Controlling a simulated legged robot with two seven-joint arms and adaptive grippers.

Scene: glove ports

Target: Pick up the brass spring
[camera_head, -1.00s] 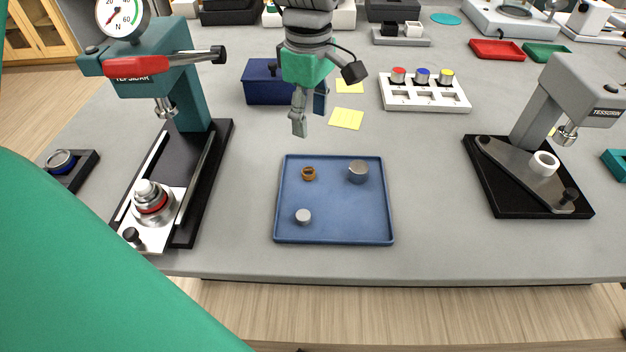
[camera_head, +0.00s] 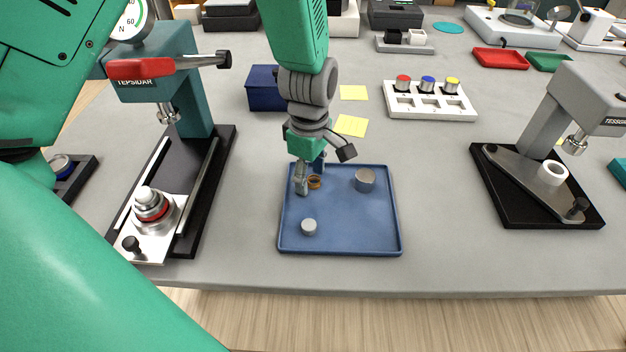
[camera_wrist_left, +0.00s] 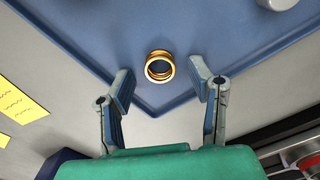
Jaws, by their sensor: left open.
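The brass spring (camera_head: 315,182) is a small gold ring-shaped coil on the blue tray (camera_head: 345,246), near the tray's back left corner. It also shows in the left wrist view (camera_wrist_left: 160,67), just beyond my fingertips and midway between their lines. My left gripper (camera_head: 311,182) is over the tray's back left corner, its fingers pointing down. In the left wrist view its fingers (camera_wrist_left: 163,85) are spread wide with nothing between them. I cannot tell its exact height above the tray. My right gripper does not show in these views.
A grey cylinder (camera_head: 365,180) and a smaller grey disc (camera_head: 309,227) are also on the tray. A teal press (camera_head: 190,75) with a dial stands left, a grey press (camera_head: 560,115) right. Yellow notes (camera_head: 351,125) and a blue box (camera_head: 263,90) lie behind.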

